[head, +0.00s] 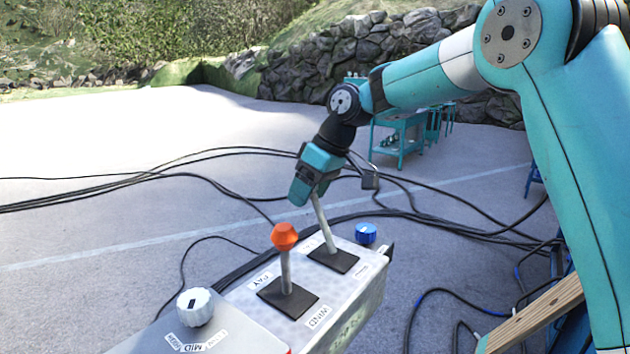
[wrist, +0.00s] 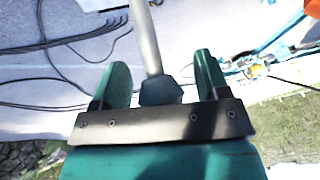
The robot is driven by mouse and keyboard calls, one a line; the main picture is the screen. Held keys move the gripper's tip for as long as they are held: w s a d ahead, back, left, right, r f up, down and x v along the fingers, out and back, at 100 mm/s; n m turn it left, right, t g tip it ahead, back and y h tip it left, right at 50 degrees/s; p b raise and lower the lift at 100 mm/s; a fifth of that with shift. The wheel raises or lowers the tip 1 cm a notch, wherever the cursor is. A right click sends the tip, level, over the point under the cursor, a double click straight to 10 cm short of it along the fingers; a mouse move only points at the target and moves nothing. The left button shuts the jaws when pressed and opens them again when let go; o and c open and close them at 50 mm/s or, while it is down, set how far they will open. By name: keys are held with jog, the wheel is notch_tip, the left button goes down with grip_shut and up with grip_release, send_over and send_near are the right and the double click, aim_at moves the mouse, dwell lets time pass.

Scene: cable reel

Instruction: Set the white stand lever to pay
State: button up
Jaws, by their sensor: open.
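The console (head: 356,322) carries two levers on dark square plates. The right lever (head: 322,222) has a pale shaft that leans to the upper left in the head view. Its top is hidden by my gripper (head: 304,190). In the wrist view its shaft (wrist: 147,40) ends in a shadowed, faceted knob (wrist: 160,91) between my two spread fingers, with gaps on both sides. I cannot tell the knob's colour. The left lever has an orange knob (head: 285,236) and stands nearly upright, with PAY printed at its far side and WIND at its near side.
A white dial (head: 195,307) sits at the console's left end, and a blue knob (head: 366,233) at its far right edge. Black cables (head: 230,152) lie across the ground behind. A teal cart (head: 400,135) stands farther back by a stone wall.

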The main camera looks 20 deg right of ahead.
jog(key=p+v, duration=0.4)
jog(key=v, duration=1.3)
jog(key=shift+r+p, duration=0.2)
jog(key=shift+p, duration=0.1)
jog(key=s+a+f+m+g+b, duration=0.1)
jog(key=s+a+f+b, duration=0.8)
jog(key=s+f, duration=0.45)
jog(key=s+f+b, duration=0.2)
jog(key=s+f, duration=0.4)
jog(key=s, duration=0.2)
jog(key=s+d+f+m+b, duration=0.1)
jog(key=s+f+b, duration=0.1)
jog(key=s+f, duration=0.5)
jog(key=shift+s+d+g+h+b, duration=0.2)
jog(key=shift+s+g+h+b, duration=0.1)
jog(key=shift+s, duration=0.9)
